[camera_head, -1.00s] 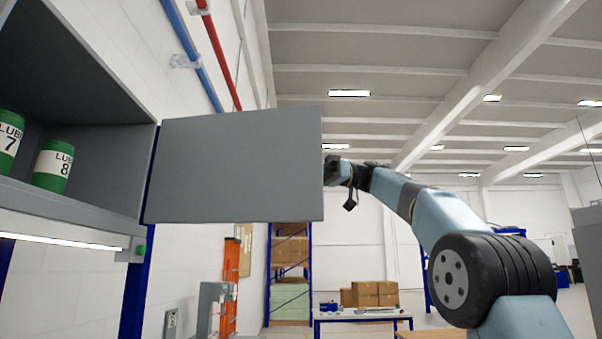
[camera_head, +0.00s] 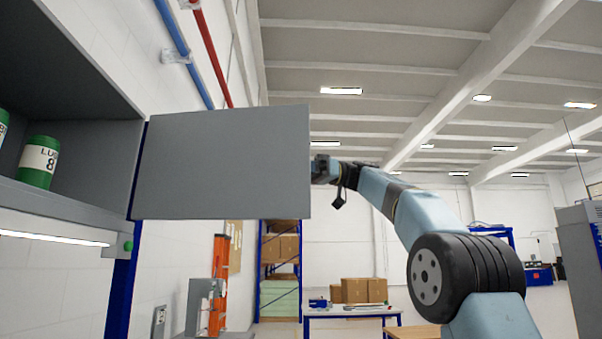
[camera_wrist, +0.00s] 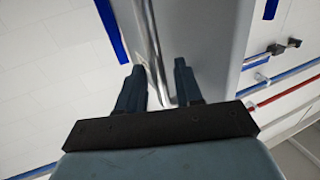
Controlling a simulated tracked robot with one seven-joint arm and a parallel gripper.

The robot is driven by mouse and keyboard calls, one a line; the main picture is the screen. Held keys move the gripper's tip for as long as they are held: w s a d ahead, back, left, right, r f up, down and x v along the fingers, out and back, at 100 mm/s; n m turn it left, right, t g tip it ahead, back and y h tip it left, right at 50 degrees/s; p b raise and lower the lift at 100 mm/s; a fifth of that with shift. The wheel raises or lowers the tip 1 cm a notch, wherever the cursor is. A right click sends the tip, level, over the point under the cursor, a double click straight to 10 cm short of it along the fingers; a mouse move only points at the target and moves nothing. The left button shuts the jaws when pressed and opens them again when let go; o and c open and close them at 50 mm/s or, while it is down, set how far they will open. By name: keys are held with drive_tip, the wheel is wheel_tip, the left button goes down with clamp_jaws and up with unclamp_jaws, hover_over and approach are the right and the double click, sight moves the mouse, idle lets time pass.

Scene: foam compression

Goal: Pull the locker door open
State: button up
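The grey locker door (camera_head: 222,165) stands swung wide open from the open grey locker (camera_head: 75,65) at left. In the wrist view the door (camera_wrist: 215,45) fills the upper middle, with a thin shiny metal bar (camera_wrist: 147,35), apparently its handle, along one side. My gripper (camera_head: 316,168) is at the door's right edge in the head view, its fingers mostly hidden by the door. In the wrist view my gripper (camera_wrist: 160,70) has its fingers apart, the bar running between them. A gap shows between bar and right finger; contact with the left finger is unclear.
Green cans (camera_head: 40,163) stand on the locker shelf, with a lit lamp (camera_head: 55,235) beneath. An orange ladder (camera_head: 222,275) leans at the wall behind. A table (camera_head: 345,312) with cardboard boxes (camera_head: 362,290) stands farther back. A grey cabinet (camera_head: 585,255) is at far right.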

drive_tip(key=v, duration=1.3)
drive_tip(key=shift+w+d+f, duration=0.15)
drive_tip(key=shift+d+f, duration=0.1)
drive_tip(key=shift+d, duration=0.05)
drive_tip(key=shift+a, duration=0.1)
